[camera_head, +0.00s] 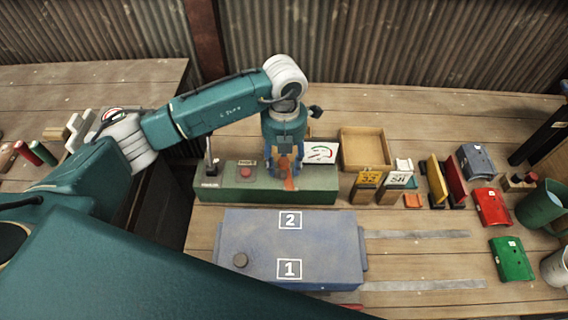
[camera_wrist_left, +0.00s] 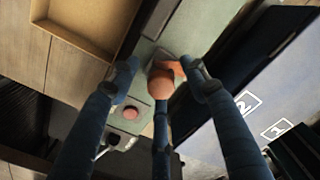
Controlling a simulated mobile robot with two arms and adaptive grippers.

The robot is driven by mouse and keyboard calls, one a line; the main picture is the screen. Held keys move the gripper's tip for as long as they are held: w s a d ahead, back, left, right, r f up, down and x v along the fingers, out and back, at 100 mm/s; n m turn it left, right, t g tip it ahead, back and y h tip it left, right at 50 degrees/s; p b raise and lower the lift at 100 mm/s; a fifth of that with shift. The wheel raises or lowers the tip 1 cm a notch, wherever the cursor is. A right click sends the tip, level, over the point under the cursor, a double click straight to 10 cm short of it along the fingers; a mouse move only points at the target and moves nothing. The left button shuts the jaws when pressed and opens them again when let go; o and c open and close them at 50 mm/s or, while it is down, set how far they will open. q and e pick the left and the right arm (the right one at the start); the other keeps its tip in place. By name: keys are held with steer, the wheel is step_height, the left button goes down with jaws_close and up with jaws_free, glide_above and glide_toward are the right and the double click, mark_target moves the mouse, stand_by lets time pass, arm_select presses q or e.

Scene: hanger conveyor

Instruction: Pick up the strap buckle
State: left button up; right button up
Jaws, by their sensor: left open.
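My left gripper (camera_head: 288,163) points down over the green base (camera_head: 325,192) behind the blue box. In the left wrist view its fingers (camera_wrist_left: 162,76) are spread apart. Between them is an orange piece with a round end (camera_wrist_left: 161,84) and a flatter part (camera_wrist_left: 172,62), above or on the green surface. The orange also shows below the gripper in the head view (camera_head: 289,184). I cannot tell for sure that this is the strap buckle, or whether a finger touches it. My right gripper is not in view.
The blue box (camera_head: 245,225) marked 1 and 2 lies in front, with two grey straps (camera_head: 415,234) to its right. A red button (camera_head: 246,172) is on the green base. A wooden tray (camera_head: 364,150) stands behind; small cases and a green cup (camera_head: 540,203) are at the right.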

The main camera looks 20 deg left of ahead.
mark_target(284, 160)
arm_select(q)
steer(key=shift+f, duration=0.85)
jaws_close()
steer(key=shift+r, duration=0.1)
steer(key=shift+w+r, duration=0.1)
steer(key=shift+r, duration=0.3)
step_height(284, 160, up, 19)
steer(key=b, duration=0.3)
steer(key=shift+b, duration=0.3)
